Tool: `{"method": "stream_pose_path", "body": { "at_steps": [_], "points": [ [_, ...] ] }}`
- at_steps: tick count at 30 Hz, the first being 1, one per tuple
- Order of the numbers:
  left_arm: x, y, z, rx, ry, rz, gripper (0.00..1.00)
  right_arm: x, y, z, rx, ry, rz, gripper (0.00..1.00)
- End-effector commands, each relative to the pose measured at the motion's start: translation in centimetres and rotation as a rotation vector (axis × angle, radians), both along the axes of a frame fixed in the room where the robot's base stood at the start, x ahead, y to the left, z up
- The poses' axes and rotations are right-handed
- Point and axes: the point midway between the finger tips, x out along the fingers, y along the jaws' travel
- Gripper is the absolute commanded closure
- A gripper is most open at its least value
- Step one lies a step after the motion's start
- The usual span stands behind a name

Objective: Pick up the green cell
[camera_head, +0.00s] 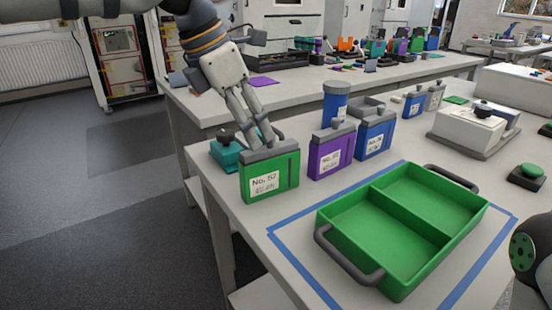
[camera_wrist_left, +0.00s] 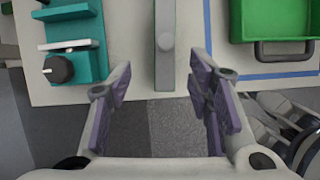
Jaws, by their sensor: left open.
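The green cell (camera_head: 270,180), labelled "No. 57", stands upright near the front left corner of the table with a grey top. In the left wrist view its grey top (camera_wrist_left: 165,42) lies ahead of the two fingers, roughly midway between their lines. My left gripper (camera_head: 263,136) comes down over the cell in the head view, its fingertips close to the top. In the left wrist view the gripper (camera_wrist_left: 160,78) is open and empty, with purple pads apart. Whether a finger touches the cell cannot be told.
A purple cell (camera_head: 331,150) and a blue cell (camera_head: 375,136) stand to the right. A teal fixture (camera_head: 227,155) with a dark knob sits close behind left. A green two-compartment tray (camera_head: 400,235) lies empty within blue tape (camera_head: 290,262). A blue cylinder (camera_head: 335,102) stands behind.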

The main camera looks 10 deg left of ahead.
Motion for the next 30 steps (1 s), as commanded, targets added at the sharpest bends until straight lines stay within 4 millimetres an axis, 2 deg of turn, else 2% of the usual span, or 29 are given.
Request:
{"method": "stream_pose_path", "body": {
  "at_steps": [6, 11, 18, 26, 30],
  "points": [
    [1.1, -1.4, -4.7, 0.002, 0.010, -0.001, 0.53, -0.5, 0.0, -0.3, 0.001, 0.015, 0.000, 0.60],
    [1.6, -2.0, -6.6, 0.003, 0.007, -0.002, 0.53, -0.5, 0.0, -0.3, 0.001, 0.016, 0.000, 0.60],
    [2.6, -3.1, -10.6, 0.004, 0.006, 0.000, 0.53, -0.4, 0.0, -0.3, 0.001, 0.014, 0.000, 0.60],
    [2.8, -3.2, -11.1, 0.002, 0.002, 0.001, 0.53, -0.4, 0.0, -0.3, 0.001, 0.014, 0.000, 0.60],
    [2.8, -3.2, -11.1, 0.002, 0.002, 0.001, 0.83, -0.4, 0.0, -0.3, 0.001, 0.014, 0.000, 0.60]
  ]
}}
